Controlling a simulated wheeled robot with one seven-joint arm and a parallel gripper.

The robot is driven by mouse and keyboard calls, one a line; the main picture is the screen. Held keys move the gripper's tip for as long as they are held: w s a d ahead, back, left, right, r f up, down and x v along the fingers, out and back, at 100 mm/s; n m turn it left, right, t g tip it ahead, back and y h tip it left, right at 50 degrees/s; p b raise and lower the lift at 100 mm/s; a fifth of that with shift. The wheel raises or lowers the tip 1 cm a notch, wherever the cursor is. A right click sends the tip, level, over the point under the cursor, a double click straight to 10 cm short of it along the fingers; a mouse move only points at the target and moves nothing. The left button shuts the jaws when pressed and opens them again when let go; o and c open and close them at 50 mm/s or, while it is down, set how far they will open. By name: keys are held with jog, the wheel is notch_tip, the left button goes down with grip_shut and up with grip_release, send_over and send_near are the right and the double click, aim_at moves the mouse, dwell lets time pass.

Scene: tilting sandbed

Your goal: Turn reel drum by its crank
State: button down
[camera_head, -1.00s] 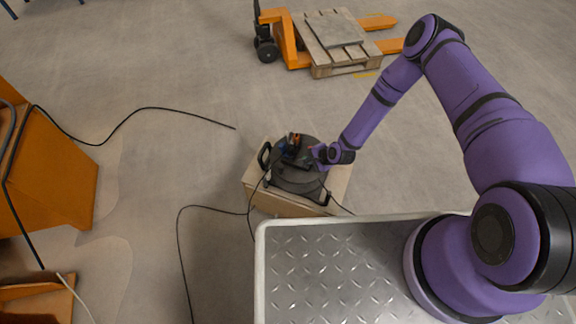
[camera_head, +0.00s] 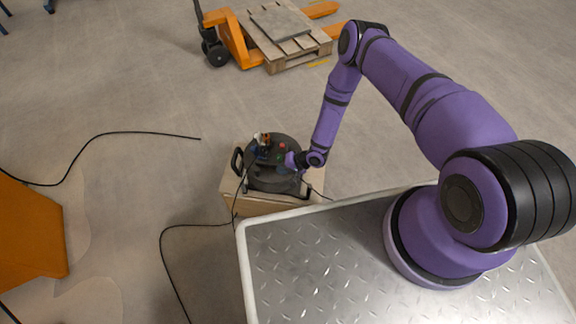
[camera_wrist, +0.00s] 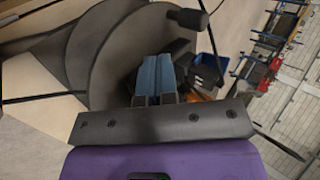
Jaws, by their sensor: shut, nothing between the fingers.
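The dark grey reel drum (camera_head: 272,177) sits on a light wooden box in the head view. In the wrist view its round flanges (camera_wrist: 88,62) fill the upper left. A dark crank knob (camera_wrist: 188,18) sticks out at the top of the wrist view, beyond my fingertips. My gripper (camera_wrist: 156,58) has its two blue-grey fingers together, with nothing between them. They point at the reel, just below the crank knob in the picture and apart from it. In the head view my gripper (camera_head: 291,160) is at the reel's right side, its fingers too small to make out.
The wooden box (camera_head: 262,206) stands against a metal-topped platform (camera_head: 300,262). Black cable (camera_head: 165,250) trails over the floor to the left. An orange pallet truck with a wooden pallet (camera_head: 300,60) stands farther back. An orange object (camera_head: 30,240) is at the left.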

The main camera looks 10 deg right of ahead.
aim_at(262, 175)
jog(key=x, duration=0.3)
jog(key=shift+a+f, duration=0.15)
jog(key=a, duration=0.1)
jog(key=w+a, duration=0.1)
jog(key=a, duration=0.1)
jog(key=shift+f, duration=0.15)
jog(key=shift+w+a, duration=0.15)
jog(key=shift+a, duration=0.4)
jog(key=shift+w+a+m+t, duration=0.35)
jog(key=shift+a+m+t, duration=0.05)
jog(key=shift+a+m, duration=0.2)
jog(key=shift+w+a, duration=0.3)
jog(key=shift+a, duration=0.15)
